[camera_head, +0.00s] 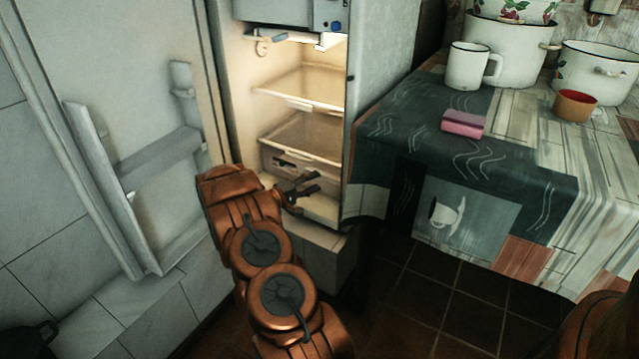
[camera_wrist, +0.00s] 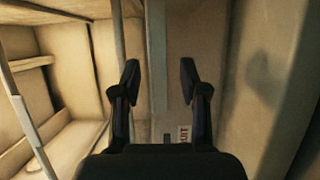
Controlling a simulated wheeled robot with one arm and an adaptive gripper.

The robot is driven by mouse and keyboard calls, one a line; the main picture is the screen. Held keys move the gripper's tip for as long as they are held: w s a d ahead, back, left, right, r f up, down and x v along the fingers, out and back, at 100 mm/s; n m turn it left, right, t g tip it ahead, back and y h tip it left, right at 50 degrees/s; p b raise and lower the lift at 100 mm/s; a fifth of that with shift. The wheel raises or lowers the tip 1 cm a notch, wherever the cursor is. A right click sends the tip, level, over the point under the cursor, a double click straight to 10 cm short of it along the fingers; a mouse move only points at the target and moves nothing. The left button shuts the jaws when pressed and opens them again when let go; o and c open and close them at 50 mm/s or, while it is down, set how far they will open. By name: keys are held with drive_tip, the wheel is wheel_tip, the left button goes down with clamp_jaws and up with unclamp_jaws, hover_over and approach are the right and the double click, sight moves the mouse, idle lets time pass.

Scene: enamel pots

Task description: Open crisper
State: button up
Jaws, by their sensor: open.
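The crisper (camera_head: 316,172) is a pale drawer low inside the open, lit fridge in the head view. Dark marks show on its front, and it looks shut. My gripper (camera_head: 307,188) is open and empty, in front of the lower part of the crisper's front. I cannot tell whether it touches it. In the wrist view, the two dark fingers of my gripper (camera_wrist: 160,80) stand apart with nothing between them. A small label (camera_wrist: 184,134) reading "UIT" shows near the right finger, partly hidden.
The fridge door (camera_head: 160,155) with its rack stands open at left. Shelves (camera_head: 305,85) are above the crisper.

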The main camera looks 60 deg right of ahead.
drive_tip(key=shift+b+x, duration=0.3)
drive_tip(key=shift+x, duration=1.2)
clamp_jaws()
